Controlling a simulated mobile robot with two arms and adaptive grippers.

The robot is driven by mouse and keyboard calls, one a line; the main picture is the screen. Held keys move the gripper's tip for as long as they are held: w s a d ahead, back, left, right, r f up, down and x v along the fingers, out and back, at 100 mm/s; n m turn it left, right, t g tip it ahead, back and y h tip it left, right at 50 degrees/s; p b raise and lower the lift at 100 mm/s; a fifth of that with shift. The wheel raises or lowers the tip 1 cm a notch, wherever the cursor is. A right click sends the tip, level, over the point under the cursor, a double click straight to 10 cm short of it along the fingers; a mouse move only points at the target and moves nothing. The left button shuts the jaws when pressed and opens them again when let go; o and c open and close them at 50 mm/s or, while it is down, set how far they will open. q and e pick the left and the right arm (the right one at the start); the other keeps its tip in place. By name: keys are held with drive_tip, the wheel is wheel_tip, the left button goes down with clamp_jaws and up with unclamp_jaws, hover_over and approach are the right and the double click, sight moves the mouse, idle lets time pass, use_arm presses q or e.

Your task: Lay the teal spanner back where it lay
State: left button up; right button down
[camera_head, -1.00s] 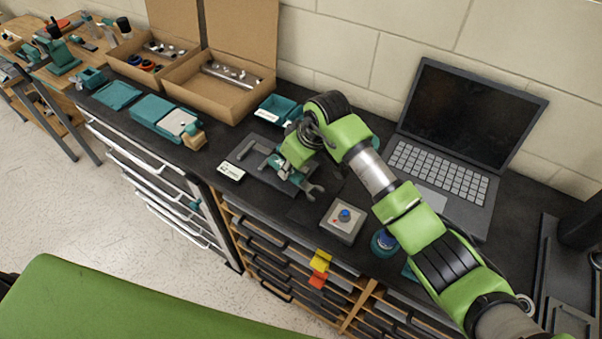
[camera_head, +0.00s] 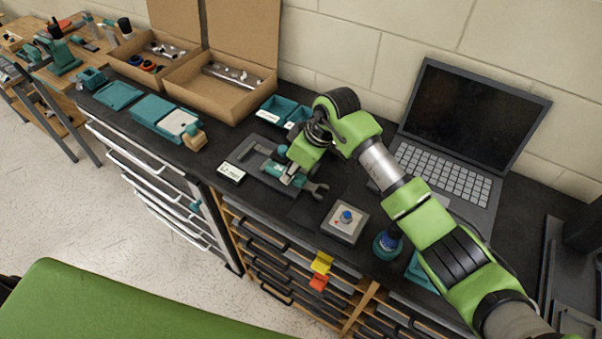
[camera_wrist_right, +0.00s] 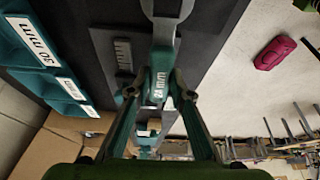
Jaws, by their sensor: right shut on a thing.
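The teal spanner (camera_head: 318,191) has a grey open-jaw end, which points to the front right in the head view. In the right wrist view its teal handle (camera_wrist_right: 161,84) is marked 21 mm and lies between the fingers. My right gripper (camera_head: 290,174) is shut on the handle, and it also shows in the right wrist view (camera_wrist_right: 160,95). The spanner is over or close to a dark grey tray (camera_head: 244,166) on the black bench top; whether it touches is unclear. The gripper hides part of the handle and tray. My left gripper is out of view.
A white-faced label block (camera_head: 231,172) lies left of the tray. Teal bins (camera_head: 273,108) stand behind. An open laptop (camera_head: 447,160) stands at the back right.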

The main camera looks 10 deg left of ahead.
sight(315, 189)
drive_tip(key=n, duration=0.1)
drive_tip(key=n+b, duration=0.1)
drive_tip(key=d+n+g, duration=0.1)
drive_tip(key=shift+s+f, duration=0.15)
drive_tip(key=shift+s, duration=0.1)
drive_tip(key=n+b, duration=0.1)
drive_tip(key=n, duration=0.1)
drive_tip(key=d+r+n+g, duration=0.1)
drive_tip(key=n, duration=0.1)
drive_tip(key=d+n+g+b, duration=0.1)
drive_tip(key=shift+s+r+n+b, duration=0.25)
drive_tip(key=shift+s+n+b, duration=0.1)
drive_tip(key=shift+n, duration=0.05)
drive_tip(key=r+n, duration=0.1)
drive_tip(key=n, duration=0.1)
drive_tip(key=d+r+n+g+h+b, duration=0.1)
drive_tip(key=n, duration=0.1)
drive_tip(key=s+d+r+n+g+h+b, duration=0.1)
drive_tip(key=r+n, duration=0.1)
drive_tip(key=shift+d, duration=0.25)
drive_tip(key=shift+d+r+n+b, duration=0.2)
drive_tip(key=shift+r+n+b, duration=0.15)
drive_tip(key=shift+r+n, duration=0.15)
wheel_tip(315, 189, down, 8)
drive_tip(key=b, duration=0.6)
drive_tip(key=shift+f, duration=0.45)
drive_tip(key=shift+f+b, duration=0.35)
drive_tip(key=shift+f, duration=0.1)
